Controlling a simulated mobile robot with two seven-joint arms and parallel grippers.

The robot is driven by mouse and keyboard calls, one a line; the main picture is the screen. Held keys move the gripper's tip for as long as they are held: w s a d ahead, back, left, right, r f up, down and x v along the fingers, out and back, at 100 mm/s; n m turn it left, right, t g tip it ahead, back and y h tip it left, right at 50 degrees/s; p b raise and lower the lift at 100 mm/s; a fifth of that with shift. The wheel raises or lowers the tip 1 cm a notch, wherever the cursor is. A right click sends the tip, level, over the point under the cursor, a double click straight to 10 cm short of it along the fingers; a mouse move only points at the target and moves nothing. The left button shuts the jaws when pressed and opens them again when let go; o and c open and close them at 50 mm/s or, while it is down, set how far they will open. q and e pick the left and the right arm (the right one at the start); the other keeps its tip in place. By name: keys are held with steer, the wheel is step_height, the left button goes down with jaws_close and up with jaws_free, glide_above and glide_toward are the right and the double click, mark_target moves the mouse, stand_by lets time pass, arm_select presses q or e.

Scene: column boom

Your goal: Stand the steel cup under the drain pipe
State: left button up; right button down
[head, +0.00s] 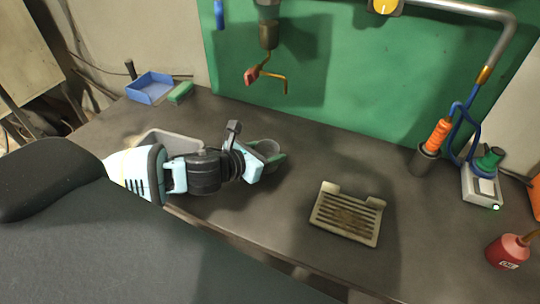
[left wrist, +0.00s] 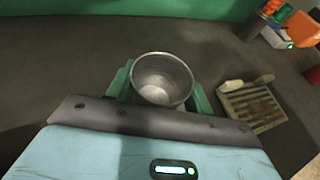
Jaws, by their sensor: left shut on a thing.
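The steel cup (head: 266,149) is in my left gripper (head: 262,160) over the dark bench, left of centre in the head view. In the left wrist view, the cup (left wrist: 163,79) shows its open mouth and looks empty. The green fingers of my left gripper (left wrist: 160,92) are shut on its two sides. I cannot tell whether its base touches the bench. A vertical pipe (head: 268,32) with a brass tap (head: 266,76) and red handle hangs before the green panel, behind the cup. My right gripper is not in view.
A slotted grate (head: 347,213) lies right of the cup. A grey tray (head: 171,143) and blue bin (head: 150,88) are left. A soldering iron stand (head: 427,159), solder station (head: 483,187) and red bottle (head: 508,251) stand right. A bent steel pipe (head: 460,10) runs above. The bench behind the cup is clear.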

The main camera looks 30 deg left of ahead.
arm_select(q)
steer(key=s+a, duration=0.1)
steer(key=s, duration=0.3)
steer(key=s+a, duration=0.1)
steer(key=s, duration=0.3)
steer(key=s+a+r, duration=0.1)
steer(key=s, duration=0.3)
steer(key=shift+s+a, duration=0.1)
steer(key=shift+a, duration=0.1)
steer(key=shift+s+a+r, duration=0.1)
steer(key=shift+s+a, duration=0.05)
steer(key=shift+s, duration=0.4)
steer(key=shift+s+a+r, duration=0.1)
steer(key=shift+s+a, duration=0.05)
steer(key=shift+s, duration=0.4)
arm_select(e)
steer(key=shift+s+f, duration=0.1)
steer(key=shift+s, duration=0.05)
